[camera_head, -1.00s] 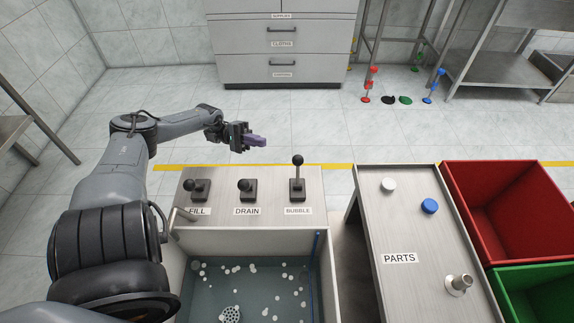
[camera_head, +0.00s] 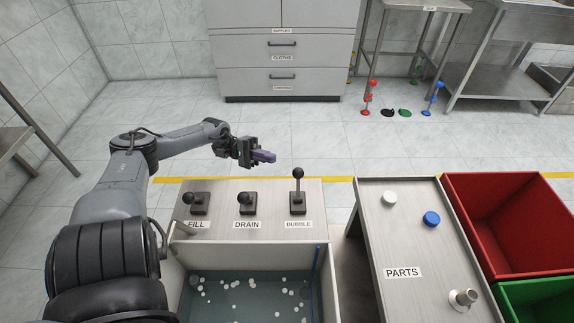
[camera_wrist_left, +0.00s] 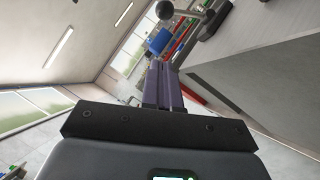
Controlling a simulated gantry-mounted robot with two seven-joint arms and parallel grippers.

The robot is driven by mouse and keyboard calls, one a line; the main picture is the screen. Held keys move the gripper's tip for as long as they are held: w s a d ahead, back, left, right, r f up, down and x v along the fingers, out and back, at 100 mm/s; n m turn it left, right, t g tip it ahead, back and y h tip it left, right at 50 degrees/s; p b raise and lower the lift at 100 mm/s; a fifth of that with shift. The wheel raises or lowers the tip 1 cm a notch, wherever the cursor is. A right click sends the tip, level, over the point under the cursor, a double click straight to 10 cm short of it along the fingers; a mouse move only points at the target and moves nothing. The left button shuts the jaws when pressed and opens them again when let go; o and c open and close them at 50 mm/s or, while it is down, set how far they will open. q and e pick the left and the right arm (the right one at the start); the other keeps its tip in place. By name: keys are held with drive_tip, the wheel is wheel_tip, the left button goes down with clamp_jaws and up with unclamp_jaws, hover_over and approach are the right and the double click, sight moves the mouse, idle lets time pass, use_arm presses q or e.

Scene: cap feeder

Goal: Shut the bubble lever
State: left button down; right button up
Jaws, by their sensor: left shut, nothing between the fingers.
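The bubble lever (camera_head: 298,191) stands upright on the right of the lever panel, its ball knob raised above the black base, over the BUBBLE label. The fill lever (camera_head: 197,203) and the drain lever (camera_head: 247,203) sit to its left with their knobs low. My left gripper (camera_head: 270,157) is shut and empty, held above and behind the panel, to the left of the bubble lever and apart from it. In the left wrist view my purple fingers (camera_wrist_left: 162,85) are together, and a lever with a ball knob (camera_wrist_left: 198,20) shows beyond them at the top.
A sink (camera_head: 318,292) with water and white bubbles lies in front of the levers. To the right are a parts table (camera_head: 403,235) with a white cap (camera_head: 389,198) and a blue cap (camera_head: 431,218), then a red bin (camera_head: 500,225) and a green bin (camera_head: 540,303).

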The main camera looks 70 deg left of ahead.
sight(298, 185)
use_arm(q)
drive_tip(key=w+d+r, duration=0.1)
drive_tip(key=d, duration=0.1)
drive_tip(key=d+r+p, duration=0.1)
drive_tip(key=d, duration=0.2)
drive_tip(key=w+d+r, duration=0.1)
drive_tip(key=d, duration=0.2)
drive_tip(key=shift+w+d, duration=0.1)
drive_tip(key=shift+w, duration=0.2)
drive_tip(key=shift+d+r, duration=0.2)
drive_tip(key=shift+d, duration=0.1)
drive_tip(key=shift+r+p, duration=0.1)
drive_tip(key=shift+p, duration=0.2)
